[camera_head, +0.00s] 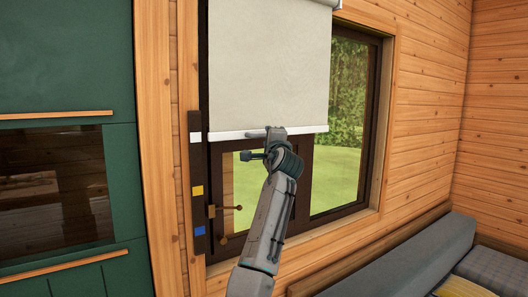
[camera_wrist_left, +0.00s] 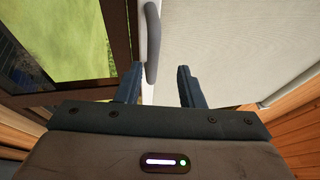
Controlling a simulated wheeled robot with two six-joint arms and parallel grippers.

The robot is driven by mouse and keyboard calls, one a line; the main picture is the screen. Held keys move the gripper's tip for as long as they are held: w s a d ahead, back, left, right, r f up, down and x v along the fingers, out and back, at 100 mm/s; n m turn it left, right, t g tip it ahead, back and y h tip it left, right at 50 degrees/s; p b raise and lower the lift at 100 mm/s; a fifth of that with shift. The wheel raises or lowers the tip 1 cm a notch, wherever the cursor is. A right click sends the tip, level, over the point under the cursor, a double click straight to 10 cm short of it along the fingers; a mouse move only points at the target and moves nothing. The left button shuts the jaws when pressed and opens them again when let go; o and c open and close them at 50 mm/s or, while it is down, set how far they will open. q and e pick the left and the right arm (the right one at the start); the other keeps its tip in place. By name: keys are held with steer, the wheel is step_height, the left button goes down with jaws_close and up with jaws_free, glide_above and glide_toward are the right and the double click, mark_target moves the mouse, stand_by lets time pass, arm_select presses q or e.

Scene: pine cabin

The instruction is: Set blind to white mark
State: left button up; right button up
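The pale blind (camera_head: 268,60) hangs over the upper left part of the window. Its white bottom bar (camera_head: 233,135) is about level with the white mark (camera_head: 195,137) on the dark strip (camera_head: 197,165) beside the window. In the wrist view, a grey handle (camera_wrist_left: 152,45) sits on the bar, with the blind cloth (camera_wrist_left: 235,50) to the right. My left gripper (camera_head: 262,146) is just below the bar, partly hiding the handle. In the wrist view its fingers (camera_wrist_left: 158,86) are apart, with nothing between the tips; the handle lies just beyond them. My right gripper is not in view.
The strip also bears a yellow mark (camera_head: 196,190) and a blue mark (camera_head: 199,231). A brass window latch (camera_head: 222,209) is below left of my gripper. A green cabinet (camera_head: 65,75) stands at the left, and a grey cushioned bench (camera_head: 400,262) runs along the lower right.

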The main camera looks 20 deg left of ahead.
arm_select(q)
steer(key=b+v, duration=0.2)
steer(key=v, duration=0.3)
steer(key=shift+s+r, duration=0.15)
steer(key=shift+s, duration=0.1)
